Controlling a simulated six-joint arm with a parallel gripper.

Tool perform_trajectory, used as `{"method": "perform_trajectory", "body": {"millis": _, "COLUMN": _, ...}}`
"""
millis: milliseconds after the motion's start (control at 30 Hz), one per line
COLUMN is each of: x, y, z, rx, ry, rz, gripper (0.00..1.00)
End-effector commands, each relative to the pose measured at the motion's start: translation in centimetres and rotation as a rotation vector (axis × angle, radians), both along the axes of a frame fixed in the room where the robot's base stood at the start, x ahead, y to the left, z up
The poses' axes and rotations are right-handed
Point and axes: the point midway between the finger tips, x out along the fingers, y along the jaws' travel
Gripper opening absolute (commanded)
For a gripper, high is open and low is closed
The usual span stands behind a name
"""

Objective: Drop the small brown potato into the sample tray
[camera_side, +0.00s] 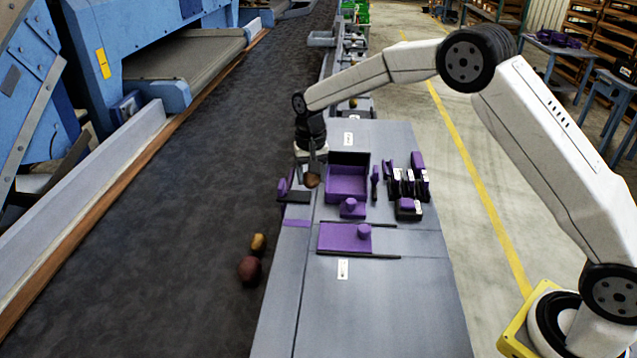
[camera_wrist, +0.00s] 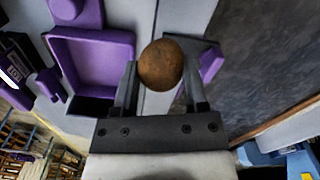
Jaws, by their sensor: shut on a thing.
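My gripper (camera_side: 311,172) is shut on the small brown potato (camera_side: 312,181), which hangs between its fingertips above the left edge of the grey table. In the wrist view, the potato (camera_wrist: 161,66) sits round and brown between the two dark fingers of my gripper (camera_wrist: 160,72). The open purple tray (camera_side: 346,182), which looks like the sample tray, is just right of the gripper in the side view. In the wrist view this tray (camera_wrist: 98,66) is left of the fingers, and its visible floor is empty. The potato is outside the tray's rim.
A purple plate with a knob (camera_side: 340,238) lies nearer the camera. Small purple and dark tools (camera_side: 408,183) stand right of the tray. A yellow potato (camera_side: 258,242) and a reddish one (camera_side: 250,269) lie on the dark belt (camera_side: 170,230). The table's near end is clear.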

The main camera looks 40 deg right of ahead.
Motion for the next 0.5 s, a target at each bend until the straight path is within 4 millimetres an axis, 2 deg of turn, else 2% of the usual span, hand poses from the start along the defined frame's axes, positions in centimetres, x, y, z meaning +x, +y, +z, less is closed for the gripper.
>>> {"method": "perform_trajectory", "body": {"millis": 33, "x": 0.1, "y": -2.0, "z": 0.4, "rx": 0.000, "ry": -0.002, "rz": -0.012, "gripper": 0.00}}
{"method": "perform_trajectory", "body": {"millis": 200, "x": 0.0, "y": -6.9, "z": 1.2, "rx": 0.000, "ry": -0.001, "rz": -0.027, "gripper": 0.00}}
{"method": "perform_trajectory", "body": {"millis": 333, "x": -0.2, "y": -9.5, "z": 1.6, "rx": 0.000, "ry": 0.000, "rz": -0.033, "gripper": 0.00}}
{"method": "perform_trajectory", "body": {"millis": 500, "x": -0.4, "y": -11.0, "z": 1.9, "rx": 0.000, "ry": -0.001, "rz": -0.036, "gripper": 0.00}}
